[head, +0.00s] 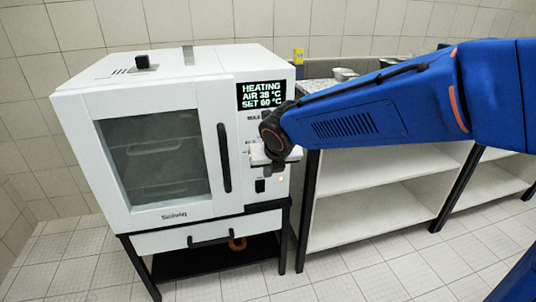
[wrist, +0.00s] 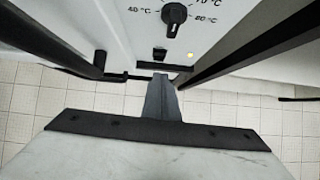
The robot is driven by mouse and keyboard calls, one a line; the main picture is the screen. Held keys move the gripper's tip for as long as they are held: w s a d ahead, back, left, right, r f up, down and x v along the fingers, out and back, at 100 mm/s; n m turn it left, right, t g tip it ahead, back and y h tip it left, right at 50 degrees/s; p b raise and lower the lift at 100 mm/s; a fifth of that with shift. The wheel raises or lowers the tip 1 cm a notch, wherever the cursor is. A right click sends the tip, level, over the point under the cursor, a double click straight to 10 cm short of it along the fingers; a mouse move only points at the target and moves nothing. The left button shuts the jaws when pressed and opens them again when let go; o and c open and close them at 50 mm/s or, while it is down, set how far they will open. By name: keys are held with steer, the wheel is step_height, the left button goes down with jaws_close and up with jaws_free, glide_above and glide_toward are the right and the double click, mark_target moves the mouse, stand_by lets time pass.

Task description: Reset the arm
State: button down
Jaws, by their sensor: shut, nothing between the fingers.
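My arm reaches in from the right in the head view, its wrist in front of the white oven's right-hand control panel. My gripper (wrist: 161,78) is shut and empty in the wrist view, its tips below the panel's dial and switch. In the head view the wrist hides part of the panel, and the fingers are hard to make out. The oven (head: 212,88) has its glass door (head: 155,160) closed. Its display (head: 262,93) reads HEATING, AIR 38 °C, SET 60 °C.
The dial (wrist: 173,14), a dark rocker switch (wrist: 159,55) and a lit amber lamp (wrist: 190,55) are close to my gripper. The oven stands on a black frame. White shelving (head: 370,215) with a speckled top stands to the right. Tiled floor (head: 70,260) lies in front.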

steer(key=s+d+r+m, duration=0.1)
steer(key=s+d+m, duration=0.2)
steer(key=d+m, duration=0.3)
steer(key=s+d+r+m+h, duration=0.1)
steer(key=s+d+m, duration=0.2)
steer(key=d+m, duration=0.35)
steer(key=s+d+r+m, duration=0.1)
steer(key=s+d+m, duration=0.2)
steer(key=d+m, duration=0.3)
steer(key=s+d+f+m, duration=0.1)
steer(key=s+d+m, duration=0.4)
steer(key=s+m, duration=0.4)
steer(key=s+d+f+m+g, duration=0.1)
steer(key=s+d+f+m, duration=0.1)
steer(key=s+d+m, duration=0.4)
steer(key=s+m, duration=0.2)
steer(key=m, duration=0.3)
steer(key=shift+s+d+f+g+h, duration=0.2)
steer(key=shift+s+g+h, duration=0.1)
steer(key=shift+s+h, duration=0.1)
